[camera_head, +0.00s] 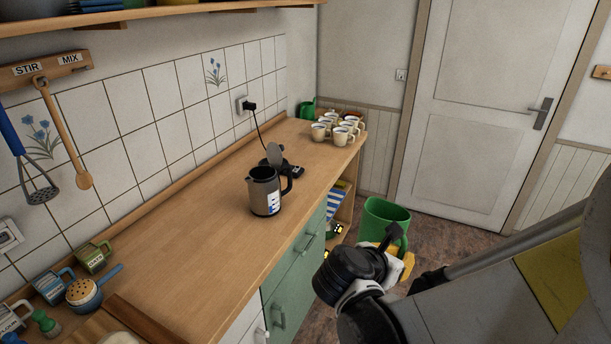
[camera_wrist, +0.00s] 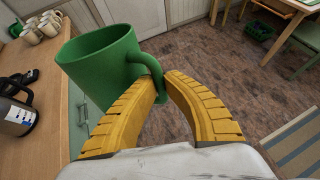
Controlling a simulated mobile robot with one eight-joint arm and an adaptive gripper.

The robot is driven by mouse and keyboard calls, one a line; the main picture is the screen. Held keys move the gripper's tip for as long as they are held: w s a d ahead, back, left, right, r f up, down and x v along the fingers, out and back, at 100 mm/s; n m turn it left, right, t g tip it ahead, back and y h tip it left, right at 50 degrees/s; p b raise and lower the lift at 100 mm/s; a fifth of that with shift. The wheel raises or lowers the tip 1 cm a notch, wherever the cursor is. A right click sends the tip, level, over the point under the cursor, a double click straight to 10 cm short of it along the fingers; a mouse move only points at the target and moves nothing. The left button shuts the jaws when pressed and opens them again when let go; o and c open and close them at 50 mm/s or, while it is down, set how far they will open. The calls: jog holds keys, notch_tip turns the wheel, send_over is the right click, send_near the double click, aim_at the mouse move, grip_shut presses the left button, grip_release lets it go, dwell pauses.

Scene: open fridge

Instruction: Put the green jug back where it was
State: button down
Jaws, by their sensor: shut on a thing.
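The green jug (camera_wrist: 98,58) is held by its handle between the yellow fingers of my gripper (camera_wrist: 160,80) in the wrist view. It is roughly upright with its open top showing. In the head view the green jug (camera_head: 384,222) hangs in the air off the front edge of the wooden counter (camera_head: 180,238), above the floor. My gripper (camera_head: 400,258) is to its lower right there, partly hidden by my wrist.
An electric kettle (camera_head: 262,192) with its lid up stands mid-counter by its base (camera_head: 290,169). Several cream mugs (camera_head: 341,135) and another green vessel (camera_head: 307,109) stand at the far end. The near middle counter is clear. Containers crowd the near left.

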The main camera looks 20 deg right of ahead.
jog(key=w+a+f+t+b, duration=0.1)
jog(key=w, duration=0.2)
jog(key=w+a+f+n+b, duration=0.1)
jog(key=w+b, duration=0.1)
jog(key=w, duration=0.1)
jog(key=w+a+f+n+t+b, duration=0.1)
jog(key=w+a, duration=0.1)
jog(key=w, duration=0.1)
jog(key=shift+w+f+t+y, duration=0.15)
jog(key=shift+w+t+y, duration=0.15)
jog(key=shift+w, duration=0.1)
jog(key=w+a+f+n+t+y+b, duration=0.1)
jog(key=w+a+f+n+t+b, duration=0.1)
jog(key=w+a, duration=0.5)
jog(key=w+a+f+n+t+y+b, duration=0.2)
jog(key=w+a+b, duration=0.3)
jog(key=w+a, duration=0.3)
jog(key=w+a+f+n+t+y+b, duration=0.2)
jog(key=w+a+f+b, duration=0.2)
jog(key=w+a, duration=0.3)
jog(key=shift+w+a+f+n+t, duration=0.2)
jog(key=shift+w+n+t, duration=0.2)
jog(key=shift+w, duration=0.6)
jog(key=shift+f+b, duration=0.1)
jog(key=shift+b, duration=0.3)
